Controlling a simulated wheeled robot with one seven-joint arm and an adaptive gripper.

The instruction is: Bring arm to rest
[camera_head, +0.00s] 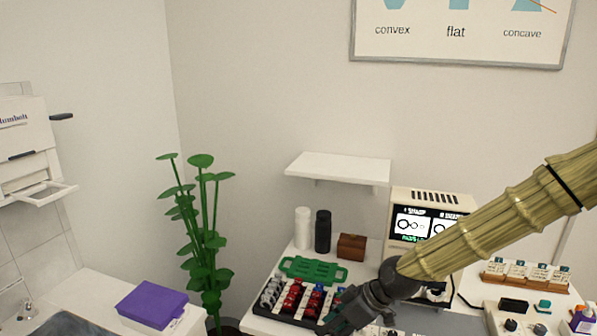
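My arm (500,222), tan and segmented, reaches in from the right edge and slopes down to the left. It ends in a dark joint and my dark gripper (338,318), which points down and left over the right part of a tray of lenses. The fingertips are small and dark against the tray, so I cannot tell whether they are open or shut, or whether they hold anything. The arm covers part of a beige device with a lit screen (411,224).
The white table holds a black tray (262,309) with red and blue pieces, a green tray (313,270), white and black cylinders (323,232) and a brown box (352,247). A shelf (338,169) is above. A plant (203,240) and purple box (152,304) stand left.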

